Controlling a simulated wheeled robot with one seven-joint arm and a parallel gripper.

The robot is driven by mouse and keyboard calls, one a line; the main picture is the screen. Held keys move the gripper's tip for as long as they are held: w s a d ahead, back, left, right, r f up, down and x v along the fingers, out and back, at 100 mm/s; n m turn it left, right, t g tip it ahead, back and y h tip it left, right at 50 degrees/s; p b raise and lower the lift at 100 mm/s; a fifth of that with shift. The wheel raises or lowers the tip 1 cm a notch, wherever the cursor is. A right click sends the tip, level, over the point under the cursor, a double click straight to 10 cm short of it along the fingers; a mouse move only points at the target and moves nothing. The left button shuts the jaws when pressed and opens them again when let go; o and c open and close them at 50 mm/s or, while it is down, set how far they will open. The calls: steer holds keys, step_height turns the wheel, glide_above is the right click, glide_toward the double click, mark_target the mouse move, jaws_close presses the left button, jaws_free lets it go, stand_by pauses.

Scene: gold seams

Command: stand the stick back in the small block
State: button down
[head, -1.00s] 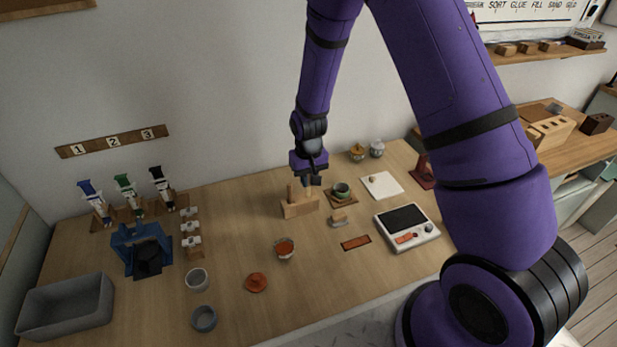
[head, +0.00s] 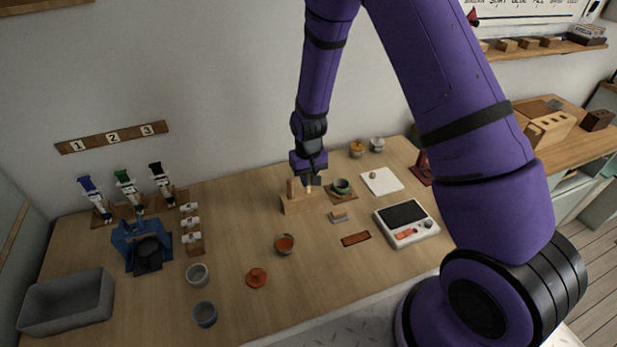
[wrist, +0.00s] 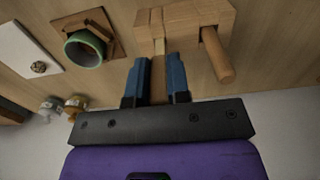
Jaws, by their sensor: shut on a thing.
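The small wooden block (head: 299,206) stands near the back middle of the table, below my gripper. A thick round peg (head: 290,188) stands upright in its left part; in the wrist view the peg (wrist: 217,57) sticks out of the block (wrist: 188,17) at the right. My gripper (wrist: 160,74) has its two blue fingers shut on a thin pale stick (wrist: 158,72). The stick's far end meets the block's edge in the wrist view. I cannot tell whether it is inside a hole or just in front of it.
A white scale (head: 405,222) is farther right. Bare table lies left of the block.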

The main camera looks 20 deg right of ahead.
steer(key=shift+f, duration=0.2)
stand_by(0.3)
steer(key=c, duration=1)
jaws_free()
steer(key=shift+r, duration=2.5)
steer(key=shift+r, duration=0.15)
step_height(320, 180, up, 10)
steer(key=shift+r, duration=0.25)
steer(key=shift+r, duration=0.1)
